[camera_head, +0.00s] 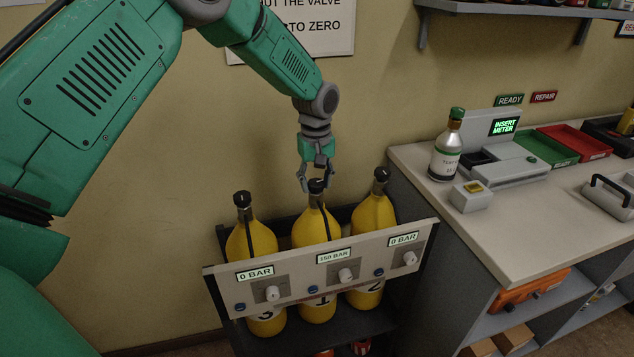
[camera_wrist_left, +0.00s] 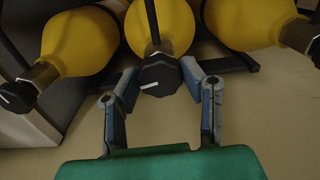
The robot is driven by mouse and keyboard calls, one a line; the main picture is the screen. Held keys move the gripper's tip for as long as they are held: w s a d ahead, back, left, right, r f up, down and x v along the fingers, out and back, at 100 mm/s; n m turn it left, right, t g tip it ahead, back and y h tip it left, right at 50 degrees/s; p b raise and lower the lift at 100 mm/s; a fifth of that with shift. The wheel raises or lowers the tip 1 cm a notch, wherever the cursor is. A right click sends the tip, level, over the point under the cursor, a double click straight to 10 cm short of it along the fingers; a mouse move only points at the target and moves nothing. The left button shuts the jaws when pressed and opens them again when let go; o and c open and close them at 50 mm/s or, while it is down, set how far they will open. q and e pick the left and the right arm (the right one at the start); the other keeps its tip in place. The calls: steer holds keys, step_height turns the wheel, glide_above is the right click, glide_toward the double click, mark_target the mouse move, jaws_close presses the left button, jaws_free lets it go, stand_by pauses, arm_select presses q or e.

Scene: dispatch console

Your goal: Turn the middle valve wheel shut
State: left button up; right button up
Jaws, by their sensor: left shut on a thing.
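Three yellow gas bottles stand in a dark rack, each with a black valve wheel on top. The middle valve wheel (camera_head: 316,185) sits on the middle bottle (camera_head: 316,229), whose panel display (camera_head: 334,256) reads 150 BAR. My left gripper (camera_head: 317,186) reaches down from above and is shut on the middle valve wheel. In the left wrist view the wheel (camera_wrist_left: 157,76), with a white mark on its face, sits between the two fingers (camera_wrist_left: 160,80). The left bottle's wheel (camera_head: 242,198) and right bottle's wheel (camera_head: 381,174) stand free on either side. My right gripper is not in view.
The panel (camera_head: 215,291) across the bottles has white knobs; its outer displays read 0 BAR. A counter (camera_head: 410,152) at right holds a small bottle (camera_head: 446,152), a meter station (camera_head: 508,165), and green (camera_head: 545,148) and red trays (camera_head: 585,143). A shelf hangs above.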

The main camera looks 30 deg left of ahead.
mark_target(316, 181)
arm_select(q)
steer(key=shift+w+a+r, duration=0.15)
steer(key=shift+w+r, duration=0.15)
stand_by(0.5)
steer(key=o, duration=1.1)
steer(key=shift+o, duration=0.2)
steer(key=shift+s+f, duration=0.1)
steer(key=shift+s, duration=0.05)
step_height(316, 181, up, 12)
steer(key=shift+f, duration=0.1)
